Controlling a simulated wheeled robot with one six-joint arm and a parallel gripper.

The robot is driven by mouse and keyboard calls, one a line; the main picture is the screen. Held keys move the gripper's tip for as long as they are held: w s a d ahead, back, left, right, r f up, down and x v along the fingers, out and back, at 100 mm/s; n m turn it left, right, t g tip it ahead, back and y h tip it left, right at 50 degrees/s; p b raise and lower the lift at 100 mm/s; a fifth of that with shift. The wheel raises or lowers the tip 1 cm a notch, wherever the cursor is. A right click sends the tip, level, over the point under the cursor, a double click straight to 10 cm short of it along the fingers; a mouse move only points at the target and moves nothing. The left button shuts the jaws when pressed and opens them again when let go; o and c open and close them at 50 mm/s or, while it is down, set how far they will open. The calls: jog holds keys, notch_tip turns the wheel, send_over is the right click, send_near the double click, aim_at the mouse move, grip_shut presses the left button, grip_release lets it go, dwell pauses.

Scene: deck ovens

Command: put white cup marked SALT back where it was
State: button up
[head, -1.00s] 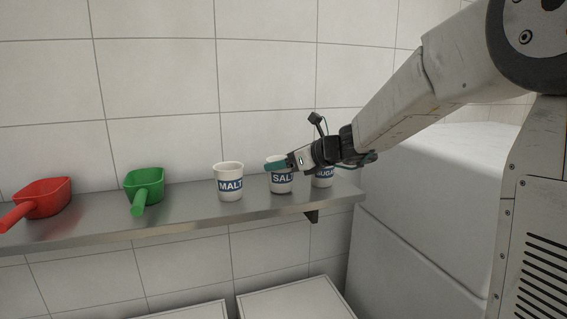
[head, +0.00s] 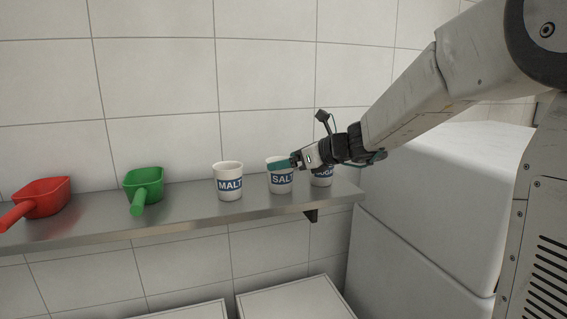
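The white cup marked SALT (head: 281,180) stands upright on the metal shelf (head: 90,222), between the cup marked MALT (head: 229,183) on its left and the cup marked SUGAR (head: 321,178) on its right. My gripper (head: 281,164) comes in from the right at the height of the SALT cup's upper part. One teal finger crosses in front of the cup just below the rim; the other finger is hidden. The gripper looks loosened from the cup, as it has shifted while the cup stayed still. My gripper partly covers the SUGAR cup.
A green scoop (head: 145,184) and a red scoop (head: 42,197) lie on the shelf to the left. The tiled wall rises close behind the cups. A large white box-like unit (head: 425,190) stands right of the shelf end. White lids (head: 295,302) show below.

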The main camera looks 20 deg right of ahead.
jog(key=v, duration=1)
jog(key=s+a+f+n+g+h, duration=0.1)
jog(key=s+a+f+n+g, duration=0.2)
jog(key=s+a+n, duration=0.35)
jog(key=s+a+f+n+g+h, duration=0.1)
jog(key=s+a+f+n+g, duration=0.2)
jog(key=s+n, duration=0.6)
jog(key=s+d+f+n+g+h, duration=0.1)
jog(key=s+d+f+n+h, duration=0.1)
jog(key=s+n, duration=0.4)
jog(key=s+d+f+n+g+h, duration=0.2)
jog(key=s+n, duration=0.4)
jog(key=s, duration=0.4)
notch_tip(320, 180, down, 3)
jog(key=d+h, duration=0.1)
jog(key=h, duration=0.1)
jog(key=shift+s+n+g+h, duration=0.3)
jog(key=shift+s+n+h, duration=0.05)
jog(key=shift+h, duration=0.05)
jog(key=shift+r, duration=0.1)
jog(key=shift+c, duration=0.2)
